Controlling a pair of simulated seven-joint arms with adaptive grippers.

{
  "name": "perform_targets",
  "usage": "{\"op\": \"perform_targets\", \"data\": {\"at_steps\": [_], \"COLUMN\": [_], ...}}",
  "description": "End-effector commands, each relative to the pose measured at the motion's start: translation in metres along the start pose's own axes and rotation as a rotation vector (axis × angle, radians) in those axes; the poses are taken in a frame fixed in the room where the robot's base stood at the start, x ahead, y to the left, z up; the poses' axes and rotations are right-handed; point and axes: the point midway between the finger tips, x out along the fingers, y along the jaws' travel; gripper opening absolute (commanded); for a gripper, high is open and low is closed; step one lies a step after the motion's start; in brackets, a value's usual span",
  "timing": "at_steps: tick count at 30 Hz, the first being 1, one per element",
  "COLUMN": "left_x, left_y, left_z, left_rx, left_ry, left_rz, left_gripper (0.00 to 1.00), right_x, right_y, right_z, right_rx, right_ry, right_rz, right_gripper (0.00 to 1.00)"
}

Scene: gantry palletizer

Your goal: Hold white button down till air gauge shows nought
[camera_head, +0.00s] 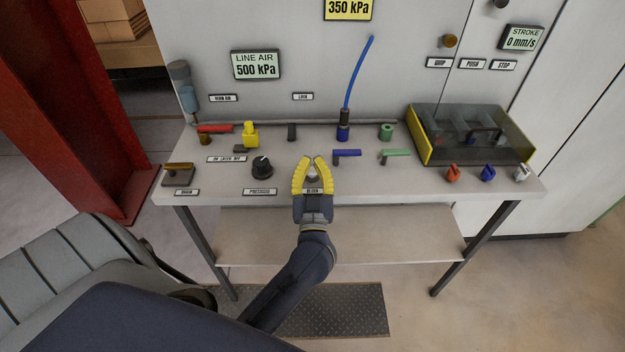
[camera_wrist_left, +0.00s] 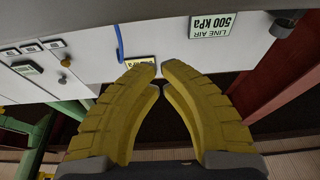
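My left gripper (camera_head: 313,160) hangs over the front middle of the bench, fingers pointing toward the back. Its yellow fingertips are a little apart, and it holds nothing that I can see. A small whitish round thing, likely the white button (camera_head: 312,174), shows between the fingers above a partly covered label; whether it is touched or pressed I cannot tell. The yellow air gauge (camera_head: 348,9) at the top reads 350 kPa. In the left wrist view, my left gripper (camera_wrist_left: 159,70) has a narrow gap between its tips, partly covering the yellow gauge (camera_wrist_left: 138,62). My right gripper is not in view.
A black pressure knob (camera_head: 262,168) stands left of the gripper. Blue (camera_head: 346,155) and green (camera_head: 396,154) levers lie to its right. A clear-covered box (camera_head: 425,150) stands at the bench's right. The LINE AIR display (camera_head: 256,65) reads 500 kPa.

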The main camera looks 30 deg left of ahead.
Motion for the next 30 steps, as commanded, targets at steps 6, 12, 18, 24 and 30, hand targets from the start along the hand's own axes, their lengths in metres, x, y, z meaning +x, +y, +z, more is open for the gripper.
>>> {"op": "perform_targets", "data": {"at_steps": [6, 12, 18, 24, 30], "left_x": [0.022, 0.015, 0.012, 0.011, 0.011], "left_y": [0.001, 0.000, 0.000, 0.000, 0.000], "left_z": [0.010, 0.028, 0.037, 0.038, 0.038], "left_rx": [0.005, 0.003, 0.001, 0.000, 0.000], "left_ry": [-0.004, -0.002, -0.001, 0.000, 0.000], "left_rz": [0.002, 0.001, 0.000, 0.000, 0.000], "left_gripper": [0.00, 0.00, 0.00, 0.00, 0.00], "right_x": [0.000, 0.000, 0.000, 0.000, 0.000], "right_y": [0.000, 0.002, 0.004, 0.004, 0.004], "right_z": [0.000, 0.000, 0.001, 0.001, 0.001], "right_rx": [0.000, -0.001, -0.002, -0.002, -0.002], "right_ry": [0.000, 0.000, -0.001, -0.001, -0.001], "right_rz": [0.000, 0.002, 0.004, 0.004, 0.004], "right_gripper": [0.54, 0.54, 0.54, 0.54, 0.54]}}
